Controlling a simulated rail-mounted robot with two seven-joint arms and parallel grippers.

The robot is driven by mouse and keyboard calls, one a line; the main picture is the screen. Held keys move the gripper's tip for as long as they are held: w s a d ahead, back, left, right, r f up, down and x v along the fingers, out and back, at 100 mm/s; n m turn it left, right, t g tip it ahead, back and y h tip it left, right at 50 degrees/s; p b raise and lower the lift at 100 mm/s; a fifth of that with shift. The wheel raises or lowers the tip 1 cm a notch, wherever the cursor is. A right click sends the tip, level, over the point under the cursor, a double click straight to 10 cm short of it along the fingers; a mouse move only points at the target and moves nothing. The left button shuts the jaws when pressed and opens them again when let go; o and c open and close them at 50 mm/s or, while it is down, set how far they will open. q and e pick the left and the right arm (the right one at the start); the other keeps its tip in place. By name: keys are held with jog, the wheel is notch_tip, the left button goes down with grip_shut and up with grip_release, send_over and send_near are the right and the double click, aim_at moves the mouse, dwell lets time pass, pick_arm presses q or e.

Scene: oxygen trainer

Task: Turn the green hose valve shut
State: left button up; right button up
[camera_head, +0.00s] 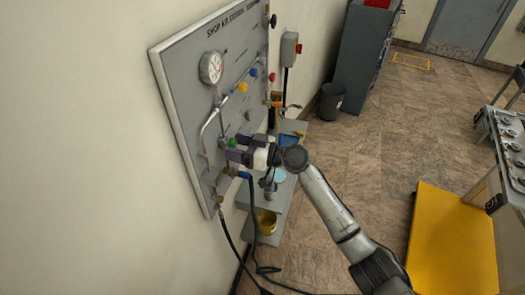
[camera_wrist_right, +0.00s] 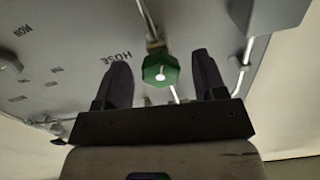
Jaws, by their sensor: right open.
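The green hose valve (camera_wrist_right: 160,70) is a faceted green knob with a pale centre on the grey wall panel. In the right wrist view the word HOSE is printed beside it. It shows small in the head view (camera_head: 232,142). My right gripper (camera_head: 236,149) is at the panel. Its two dark fingers (camera_wrist_right: 162,75) are apart, one on each side of the green knob, with gaps visible on both sides. How deep the knob sits between the fingers I cannot tell. My left gripper is not in view.
The panel (camera_head: 180,75) carries a round gauge (camera_head: 211,67), a yellow knob (camera_head: 243,87) and metal pipes. A blue fitting with a dark hose (camera_head: 252,205) hangs below. A grey shelf (camera_head: 283,205) stands beside the panel. A yellow platform (camera_head: 450,245) is at right.

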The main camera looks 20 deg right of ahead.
jog(key=b+v, duration=0.2)
jog(key=v, duration=1)
jog(key=shift+d+f, duration=0.1)
jog(key=shift+d, duration=0.05)
